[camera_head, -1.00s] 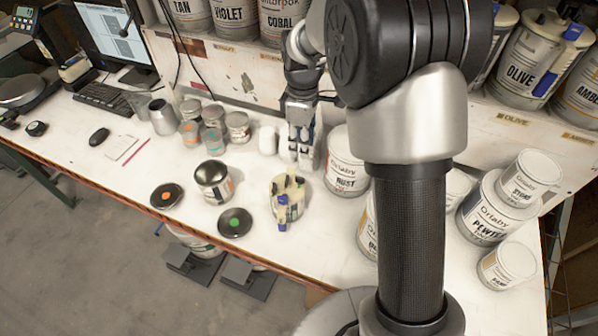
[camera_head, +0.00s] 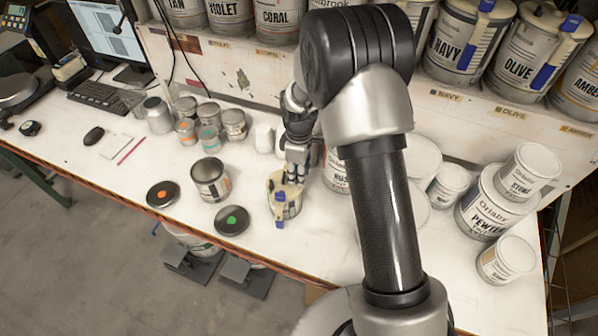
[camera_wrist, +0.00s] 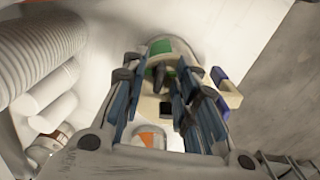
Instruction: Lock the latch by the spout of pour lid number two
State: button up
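No lid number is readable, and I cannot tell whether the latch is locked. My gripper (camera_head: 292,176) is over the lid's back right part. In the wrist view its fingers (camera_wrist: 165,95) are apart, with nothing clearly held. They hide part of the lid; contact is unclear.
An open can (camera_head: 210,181) with an orange dot stands left of the pour lid. Two black lids, orange-dotted (camera_head: 163,195) and green-dotted (camera_head: 231,221), lie nearby. A white can (camera_head: 336,172) stands close behind the gripper's right. Several small tins stand at the back left.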

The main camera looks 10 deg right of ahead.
jog(key=shift+c, duration=0.5)
grip_shut()
jog(key=shift+m, duration=0.4)
jog(key=m+b, duration=0.1)
jog(key=m, duration=0.2)
jog(key=shift+s, duration=0.1)
jog(key=m, duration=0.3)
jog(key=shift+a+m+b, duration=0.15)
jog(key=shift+m+b, duration=0.15)
jog(key=shift+b, duration=0.05)
jog(key=m, duration=0.3)
jog(key=shift+a+m+b, duration=0.1)
jog(key=shift+m+b, duration=0.3)
jog(key=shift+m, duration=1.9)
